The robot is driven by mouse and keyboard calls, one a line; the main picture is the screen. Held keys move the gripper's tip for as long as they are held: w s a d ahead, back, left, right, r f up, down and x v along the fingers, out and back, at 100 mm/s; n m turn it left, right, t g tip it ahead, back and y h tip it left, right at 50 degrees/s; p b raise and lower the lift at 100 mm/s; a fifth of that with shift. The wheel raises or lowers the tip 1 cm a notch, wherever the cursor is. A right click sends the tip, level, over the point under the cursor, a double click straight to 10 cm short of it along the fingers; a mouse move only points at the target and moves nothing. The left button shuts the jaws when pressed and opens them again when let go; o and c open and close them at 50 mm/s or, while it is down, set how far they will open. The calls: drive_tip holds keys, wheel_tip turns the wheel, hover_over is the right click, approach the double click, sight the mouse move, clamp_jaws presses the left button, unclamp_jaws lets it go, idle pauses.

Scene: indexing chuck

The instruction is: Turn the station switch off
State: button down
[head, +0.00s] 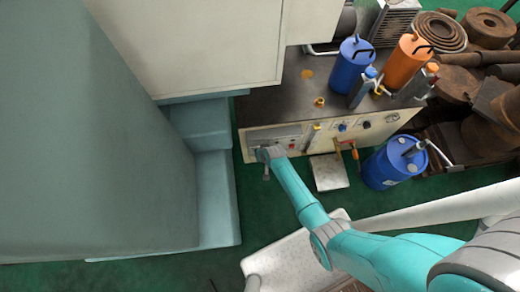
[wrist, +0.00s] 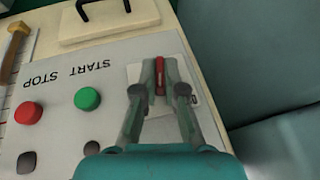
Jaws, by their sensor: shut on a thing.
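The station switch (wrist: 160,65) is a small red lever on a pale plate at the right end of the grey control panel (wrist: 55,125) in the wrist view. My gripper (wrist: 160,80) is shut on it, one finger on each side. The lever's lower part is hidden between the fingers, and the plate's markings are mostly covered. In the head view my gripper (head: 266,165) is at the left part of the bench front, and the switch is too small to make out there.
A green START button (wrist: 87,98) and a red STOP button (wrist: 28,113) sit left of the switch. A black handle (wrist: 100,8) lies above the panel. A blue-grey cabinet (head: 95,130) stands close left.

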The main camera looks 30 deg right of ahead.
drive_tip(key=shift+w+a+f+n+g+h, duration=0.15)
drive_tip(key=shift+n+g+h, duration=0.2)
drive_tip(key=shift+h, duration=0.85)
drive_tip(key=shift+s+a+r+n+g+h, duration=0.1)
drive_tip(key=shift+a+n+g+h, duration=0.25)
drive_tip(key=shift+h, duration=0.85)
drive_tip(key=shift+w+f+n+g+h, duration=0.15)
drive_tip(key=shift+g+h, duration=0.35)
drive_tip(key=shift+h, duration=1)
drive_tip(key=shift+s, duration=0.1)
drive_tip(key=c, duration=1.3)
unclamp_jaws()
drive_tip(key=shift+o, duration=0.2)
drive_tip(key=shift+r, duration=0.1)
drive_tip(key=v, duration=1.2)
